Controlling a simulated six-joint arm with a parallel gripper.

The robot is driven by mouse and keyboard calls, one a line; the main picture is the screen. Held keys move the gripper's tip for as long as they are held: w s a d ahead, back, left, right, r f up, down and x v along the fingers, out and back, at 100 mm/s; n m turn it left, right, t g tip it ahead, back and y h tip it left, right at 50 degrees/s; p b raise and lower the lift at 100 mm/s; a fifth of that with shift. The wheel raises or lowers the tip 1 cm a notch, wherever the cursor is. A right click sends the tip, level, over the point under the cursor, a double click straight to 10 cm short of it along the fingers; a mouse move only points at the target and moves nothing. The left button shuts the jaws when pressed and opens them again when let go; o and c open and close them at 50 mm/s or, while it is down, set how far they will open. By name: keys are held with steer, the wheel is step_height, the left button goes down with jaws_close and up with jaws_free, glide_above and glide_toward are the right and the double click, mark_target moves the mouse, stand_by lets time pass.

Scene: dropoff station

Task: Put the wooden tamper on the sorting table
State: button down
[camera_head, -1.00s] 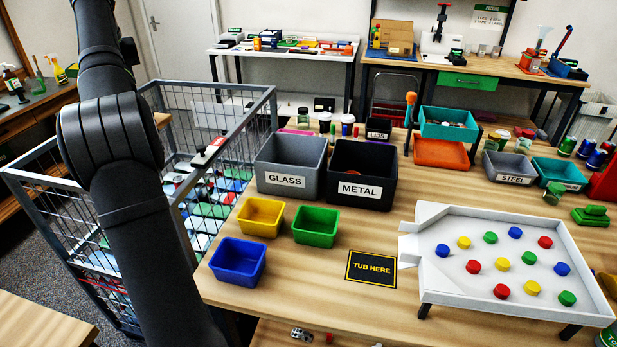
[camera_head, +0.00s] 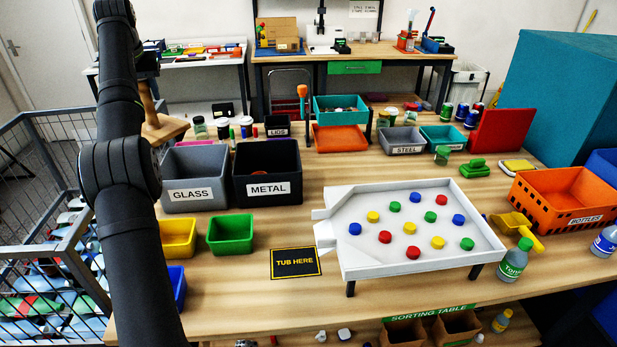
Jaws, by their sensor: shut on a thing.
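The wooden tamper (camera_head: 163,128), with a slim handle and a wide flat base, hangs tilted below my gripper (camera_head: 148,78) at the upper left. My gripper is shut on its handle; the dark arm partly hides the fingers. The tamper appears in front of the table's far left corner, behind the grey GLASS bin in the picture. I cannot tell its height or whether it is over the tabletop. The sorting table (camera_head: 225,292) is the large wooden table, with a green SORTING TABLE label on its front edge.
The grey GLASS bin (camera_head: 194,194) and black METAL bin (camera_head: 268,188) stand at left. A white tray (camera_head: 350,262) of coloured caps fills the middle right. Bare wood surrounds the TUB HERE mat (camera_head: 296,263). A wire cage (camera_head: 38,250) stands left of the table.

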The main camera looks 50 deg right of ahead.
steer(key=s+d+f+m+g, duration=0.1)
steer(key=s+d+f+m, duration=0.2)
steer(key=s+d, duration=0.7)
steer(key=s+d+f+m+h, duration=0.1)
steer(key=s+d+f+m, duration=0.15)
steer(key=s+d, duration=0.75)
steer(key=s+d+f+m+g, duration=0.1)
steer(key=s+d+f+m, duration=0.25)
steer(key=s+d, duration=0.65)
steer(key=s+d+f+n, duration=0.1)
steer(key=s+d+f, duration=0.3)
steer(key=d, duration=0.4)
step_height(320, 180, down, 13)
steer(key=s+n, duration=0.1)
steer(key=shift+s+d+n+t, duration=0.3)
steer(key=shift+s+d+n, duration=0.05)
steer(key=shift+d+n, duration=0.1)
steer(key=shift+f, duration=0.1)
steer(key=c, duration=0.9)
jaws_free()
steer(key=shift+f, duration=0.15)
